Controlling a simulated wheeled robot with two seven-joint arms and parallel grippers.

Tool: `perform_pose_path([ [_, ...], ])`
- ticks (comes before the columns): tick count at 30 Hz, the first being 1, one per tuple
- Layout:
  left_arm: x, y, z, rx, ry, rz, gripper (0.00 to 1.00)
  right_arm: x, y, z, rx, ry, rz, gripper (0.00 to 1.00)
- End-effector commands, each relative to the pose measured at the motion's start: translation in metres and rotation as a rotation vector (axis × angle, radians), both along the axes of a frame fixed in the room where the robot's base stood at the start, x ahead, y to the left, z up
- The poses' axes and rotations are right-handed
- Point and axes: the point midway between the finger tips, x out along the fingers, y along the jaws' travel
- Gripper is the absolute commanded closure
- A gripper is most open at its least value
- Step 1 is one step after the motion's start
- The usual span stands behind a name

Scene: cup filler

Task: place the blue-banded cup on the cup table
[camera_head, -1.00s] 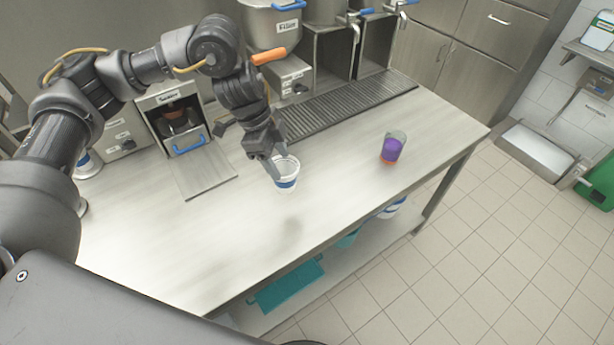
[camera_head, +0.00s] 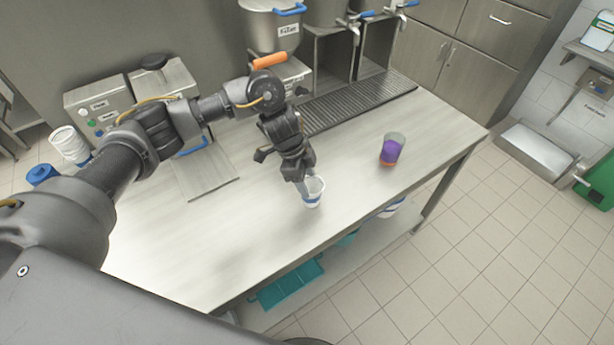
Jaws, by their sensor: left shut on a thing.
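The blue-banded cup (camera_head: 313,193) is white with a blue band and looks upright. My left gripper (camera_head: 307,182) is shut on it near its rim, and the fingers cover part of its left side. The cup is over the front middle of the steel table (camera_head: 220,245); I cannot tell whether its base touches the top. My right gripper is not in view.
A purple cup (camera_head: 391,149) with an orange base stands to the right on the table. A dark drain grate (camera_head: 360,100) and dispensers with blue-handled taps line the back. Stacked white cups (camera_head: 68,143) stand at the far left. The front left of the table is clear.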

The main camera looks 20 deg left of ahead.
Motion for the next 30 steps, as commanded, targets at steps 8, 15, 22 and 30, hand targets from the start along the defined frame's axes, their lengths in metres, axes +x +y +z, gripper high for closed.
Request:
perform_pose_path([
  [8, 0.0, 0.0, -0.001, -0.001, -0.001, 0.0, 0.9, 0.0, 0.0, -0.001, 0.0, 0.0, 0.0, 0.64],
  [15, 0.0, 0.0, -0.004, -0.001, -0.001, 0.0, 0.25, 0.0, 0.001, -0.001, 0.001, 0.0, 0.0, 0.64],
  [22, 0.0, 0.0, -0.003, -0.001, -0.001, 0.0, 0.16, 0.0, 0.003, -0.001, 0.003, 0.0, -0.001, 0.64],
  [30, 0.001, 0.003, 0.009, 0.0, -0.006, -0.001, 0.16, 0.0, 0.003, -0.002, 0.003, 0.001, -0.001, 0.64],
])
